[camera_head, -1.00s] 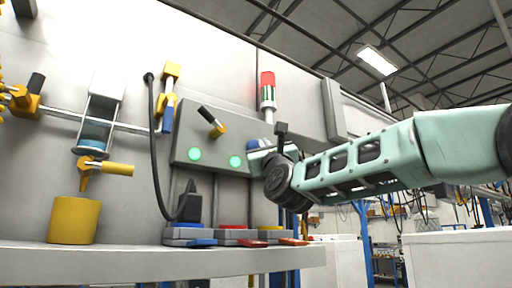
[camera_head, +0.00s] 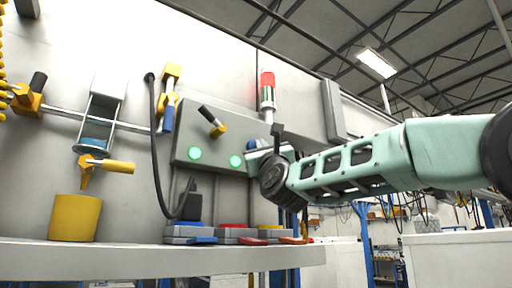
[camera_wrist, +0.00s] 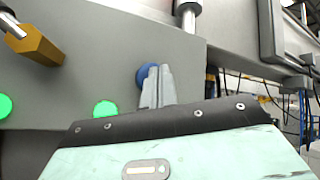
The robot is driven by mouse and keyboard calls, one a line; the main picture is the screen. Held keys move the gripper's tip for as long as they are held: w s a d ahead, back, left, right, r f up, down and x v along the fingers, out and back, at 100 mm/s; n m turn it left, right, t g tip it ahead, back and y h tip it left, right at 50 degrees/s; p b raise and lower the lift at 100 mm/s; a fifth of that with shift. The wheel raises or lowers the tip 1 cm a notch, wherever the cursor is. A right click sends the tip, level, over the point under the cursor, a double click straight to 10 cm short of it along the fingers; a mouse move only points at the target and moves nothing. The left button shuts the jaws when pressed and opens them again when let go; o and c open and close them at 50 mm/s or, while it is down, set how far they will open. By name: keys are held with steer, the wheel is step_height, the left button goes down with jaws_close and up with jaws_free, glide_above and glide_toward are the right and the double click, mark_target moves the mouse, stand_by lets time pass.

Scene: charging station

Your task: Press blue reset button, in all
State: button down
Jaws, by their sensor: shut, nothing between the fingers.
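The blue button (camera_wrist: 143,74) is a round blue dome on the grey panel in the wrist view. Its right side is hidden behind the fingertips. My gripper (camera_wrist: 158,72) is shut and empty, with its two grey fingers side by side over the button's right part. I cannot tell whether the tips touch it. In the head view my gripper (camera_head: 255,153) is at the right end of the grey panel (camera_head: 180,140), and the button is mostly hidden there.
Two green lights (camera_head: 194,153) (camera_head: 236,161) sit left of the button. Below, a shelf (camera_head: 120,254) holds a yellow cup (camera_head: 74,217) and blue, red and yellow-topped blocks.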

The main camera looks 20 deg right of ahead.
steer(key=shift+w+a, duration=0.1)
steer(key=shift+w, duration=0.15)
steer(key=shift+s, duration=0.1)
stand_by(0.5)
steer(key=shift+s+d+b, duration=0.3)
steer(key=shift+s+b, duration=0.4)
steer(key=shift+b, duration=0.45)
steer(key=shift+s+d+b, duration=0.25)
steer(key=shift+s+b, duration=0.5)
steer(key=shift+s, duration=0.05)
steer(key=shift+s+d+b, duration=0.25)
steer(key=shift+s+b, duration=0.5)
steer(key=shift+s, duration=0.05)
steer(key=shift+s+d+b, duration=0.25)
steer(key=shift+s+b, duration=0.5)
steer(key=shift+s, duration=0.05)
